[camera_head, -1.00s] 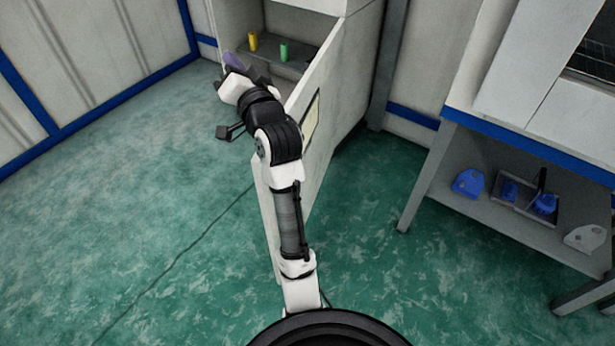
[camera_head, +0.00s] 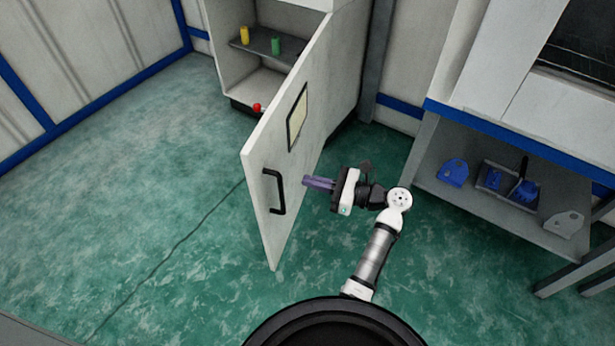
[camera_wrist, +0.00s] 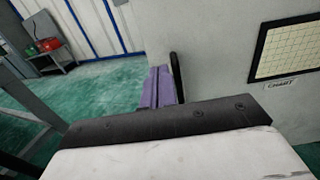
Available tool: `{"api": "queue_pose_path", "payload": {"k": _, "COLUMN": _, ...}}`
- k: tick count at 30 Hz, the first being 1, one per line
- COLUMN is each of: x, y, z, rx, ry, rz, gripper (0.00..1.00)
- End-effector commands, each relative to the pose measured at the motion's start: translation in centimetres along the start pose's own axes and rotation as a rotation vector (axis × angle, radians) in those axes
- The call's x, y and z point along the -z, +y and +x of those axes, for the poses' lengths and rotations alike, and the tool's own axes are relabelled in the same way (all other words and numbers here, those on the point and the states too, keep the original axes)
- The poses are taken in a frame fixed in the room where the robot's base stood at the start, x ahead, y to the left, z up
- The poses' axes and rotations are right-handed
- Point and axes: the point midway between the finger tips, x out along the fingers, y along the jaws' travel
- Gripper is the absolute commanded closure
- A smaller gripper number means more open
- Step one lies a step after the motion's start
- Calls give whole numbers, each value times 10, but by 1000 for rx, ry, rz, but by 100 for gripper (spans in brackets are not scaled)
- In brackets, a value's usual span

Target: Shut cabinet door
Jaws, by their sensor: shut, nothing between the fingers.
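The cabinet door (camera_head: 312,134) stands wide open, swung out toward me from the right side of the white cabinet (camera_head: 229,62). Its outer face shows a black bar handle (camera_head: 273,191) near the free edge and a framed chart. My gripper (camera_head: 307,182) is on the outer side, right of the handle, with its purple fingers shut, empty and pointing at the door. In the wrist view the fingers (camera_wrist: 158,88) are close beside the dark handle (camera_wrist: 177,76), with the door panel (camera_wrist: 217,65) to the right. I cannot tell whether they touch the door.
A yellow item (camera_head: 244,35) and a green item (camera_head: 276,46) stand on the cabinet shelf; a red knob-like thing (camera_head: 257,107) is lower down. A workbench (camera_head: 480,120) with blue items on its lower shelf stands at the right. The green floor left of the door is clear.

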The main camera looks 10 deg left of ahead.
Motion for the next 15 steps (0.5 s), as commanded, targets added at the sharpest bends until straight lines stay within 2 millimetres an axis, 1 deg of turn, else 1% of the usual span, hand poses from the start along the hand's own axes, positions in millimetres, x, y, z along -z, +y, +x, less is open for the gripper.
{"api": "queue_pose_path", "payload": {"k": 1, "x": -2, "y": 1, "z": 12, "rx": -6, "ry": 1, "rz": 1, "gripper": 100}}
{"api": "queue_pose_path", "payload": {"k": 9, "x": -2, "y": 1, "z": 70, "rx": -4, "ry": 2, "rz": -2, "gripper": 100}}
{"api": "queue_pose_path", "payload": {"k": 12, "x": -3, "y": 1, "z": 88, "rx": -3, "ry": 1, "rz": -1, "gripper": 100}}
{"api": "queue_pose_path", "payload": {"k": 15, "x": -2, "y": 0, "z": 101, "rx": -2, "ry": 1, "rz": -2, "gripper": 100}}
